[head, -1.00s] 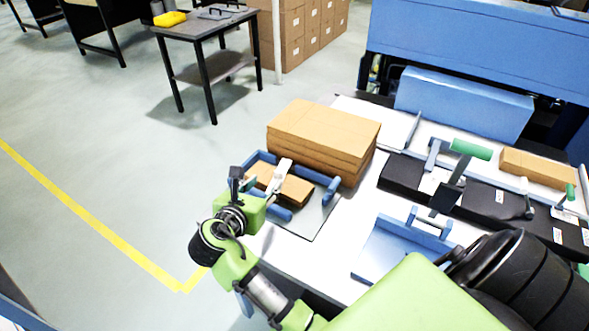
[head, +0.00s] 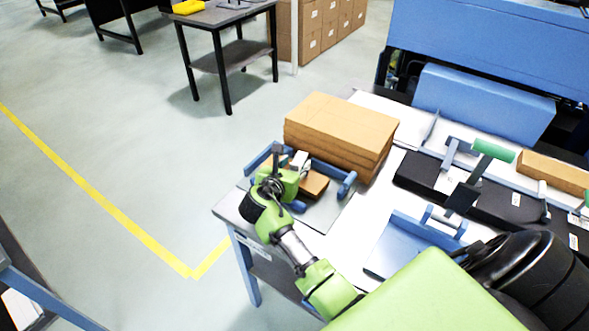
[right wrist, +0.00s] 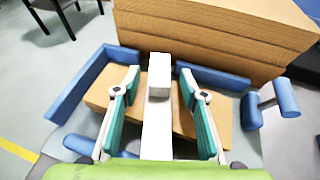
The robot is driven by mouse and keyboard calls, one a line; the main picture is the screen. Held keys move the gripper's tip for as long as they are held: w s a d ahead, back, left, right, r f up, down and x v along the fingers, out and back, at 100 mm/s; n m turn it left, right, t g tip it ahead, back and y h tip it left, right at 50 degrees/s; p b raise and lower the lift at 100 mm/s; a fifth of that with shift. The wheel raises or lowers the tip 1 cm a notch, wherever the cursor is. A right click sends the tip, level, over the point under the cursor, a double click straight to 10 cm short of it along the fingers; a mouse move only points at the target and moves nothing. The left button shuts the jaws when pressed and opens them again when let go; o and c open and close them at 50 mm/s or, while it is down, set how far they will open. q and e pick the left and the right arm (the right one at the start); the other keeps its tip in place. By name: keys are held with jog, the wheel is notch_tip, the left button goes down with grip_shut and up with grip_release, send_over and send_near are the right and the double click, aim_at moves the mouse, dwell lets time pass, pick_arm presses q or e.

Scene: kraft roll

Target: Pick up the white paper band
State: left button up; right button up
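The white paper band (right wrist: 157,130) runs across a flat brown pack (right wrist: 185,122) in a blue-walled fixture (right wrist: 80,88); its upper end stands up as a white block. In the head view the white band (head: 301,160) shows only partly beside my right gripper (head: 287,168), and the brown pack (head: 316,184) is partly covered. In the right wrist view my right gripper (right wrist: 160,78) is open, its two green-padded fingers on either side of the band, with gaps between. My left gripper is not in view.
A stack of brown sheets (head: 340,128) stands just behind the fixture. Open floor lies to the left.

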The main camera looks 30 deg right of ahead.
jog(key=c, duration=0.9)
jog(key=shift+o, duration=0.2)
jog(key=shift+r, duration=0.15)
